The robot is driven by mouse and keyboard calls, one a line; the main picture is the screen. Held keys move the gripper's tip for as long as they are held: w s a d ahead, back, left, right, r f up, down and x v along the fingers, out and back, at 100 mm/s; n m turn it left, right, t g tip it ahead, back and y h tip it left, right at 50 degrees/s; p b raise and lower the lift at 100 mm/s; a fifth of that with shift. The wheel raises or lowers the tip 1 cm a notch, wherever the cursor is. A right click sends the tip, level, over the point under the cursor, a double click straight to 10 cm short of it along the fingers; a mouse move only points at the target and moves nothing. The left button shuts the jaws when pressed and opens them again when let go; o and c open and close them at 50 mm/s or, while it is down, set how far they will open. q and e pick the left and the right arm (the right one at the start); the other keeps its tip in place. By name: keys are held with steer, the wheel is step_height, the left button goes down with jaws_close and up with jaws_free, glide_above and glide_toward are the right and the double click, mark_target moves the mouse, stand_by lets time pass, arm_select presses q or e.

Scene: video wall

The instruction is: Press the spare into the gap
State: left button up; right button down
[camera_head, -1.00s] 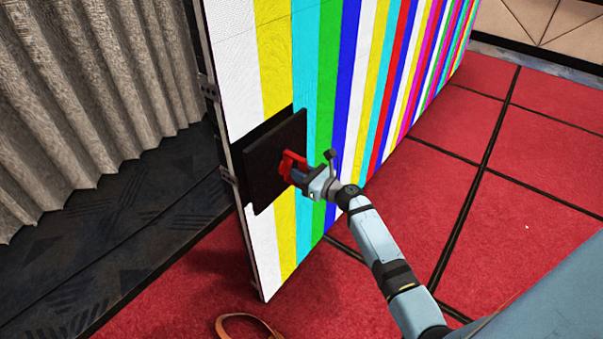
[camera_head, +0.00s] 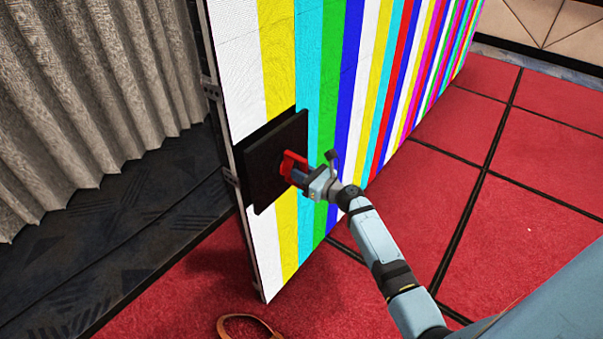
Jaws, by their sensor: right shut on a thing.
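The spare is a dark square panel (camera_head: 268,165) with a red handle (camera_head: 292,163) on its face. My right gripper (camera_head: 291,172) is at the red handle, shut on it, and holds the panel upright at the near end of the colour-striped video wall. The gap (camera_head: 250,133) is a black opening in the wall, mostly hidden behind the panel; a dark strip shows above the panel's top edge. The panel looks slightly off from the opening, and I cannot tell whether it touches the wall. My left gripper is not in view.
The striped video wall (camera_head: 342,110) runs away to the upper right. A grey pleated curtain (camera_head: 90,100) hangs at the left. An orange-brown loop (camera_head: 248,326) lies on the red carpet at the bottom. Open red floor (camera_head: 430,165) lies to the right.

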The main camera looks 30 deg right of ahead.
mark_target(288, 165)
steer(key=shift+r+b+x, duration=0.1)
steer(key=shift+b+x, duration=0.05)
steer(key=shift+x, duration=1.1)
steer(key=shift+r+b+x, duration=0.15)
steer(key=shift+x, duration=1.1)
stand_by(5.5)
